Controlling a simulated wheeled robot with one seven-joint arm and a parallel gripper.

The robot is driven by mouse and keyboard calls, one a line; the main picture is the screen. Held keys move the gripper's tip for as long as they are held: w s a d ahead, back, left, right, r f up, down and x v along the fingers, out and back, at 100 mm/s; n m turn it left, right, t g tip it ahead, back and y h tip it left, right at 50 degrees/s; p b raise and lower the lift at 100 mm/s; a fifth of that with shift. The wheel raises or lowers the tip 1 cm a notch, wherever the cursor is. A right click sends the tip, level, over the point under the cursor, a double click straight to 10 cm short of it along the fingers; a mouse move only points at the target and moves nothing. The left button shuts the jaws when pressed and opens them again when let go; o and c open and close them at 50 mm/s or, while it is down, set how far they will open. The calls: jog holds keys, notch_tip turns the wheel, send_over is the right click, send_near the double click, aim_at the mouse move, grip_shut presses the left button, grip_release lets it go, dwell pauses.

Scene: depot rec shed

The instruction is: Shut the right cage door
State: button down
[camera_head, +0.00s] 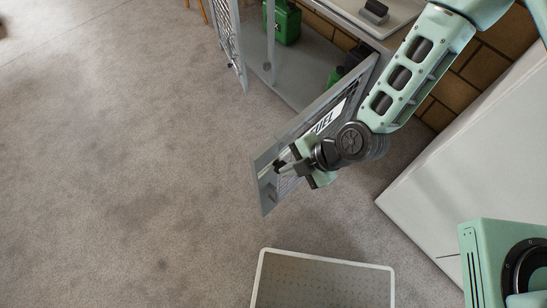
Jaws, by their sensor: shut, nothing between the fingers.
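The cage (350,24) is a grey metal cabinet at the top of the head view. Its right door (318,123) is a mesh panel with a white "FUEL" sign, and it stands swung open toward the floor. The left cage door (230,36) also stands open. My gripper (280,167) is shut and empty at the free-edge end of the right door. It overlaps the door in the picture; I cannot tell whether it touches. My arm hides part of the right door.
Green fuel cans (285,22) stand inside the cage. A white cabinet or box (470,165) is at the right, close to my arm. A framed grey panel (322,283) lies at the bottom. The concrete floor (120,170) at the left is clear.

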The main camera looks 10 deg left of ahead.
aim_at(261, 166)
jog(key=shift+w+a+f+p, duration=0.25)
jog(key=shift+w+a, duration=0.15)
jog(key=shift+a, duration=0.35)
jog(key=shift+w+a+f+p, duration=0.15)
jog(key=shift+w+a+f, duration=0.2)
jog(key=shift+a, duration=0.4)
jog(key=shift+w+a+f+p, duration=0.2)
jog(key=shift+w+a, duration=0.2)
jog(key=shift+a, duration=0.35)
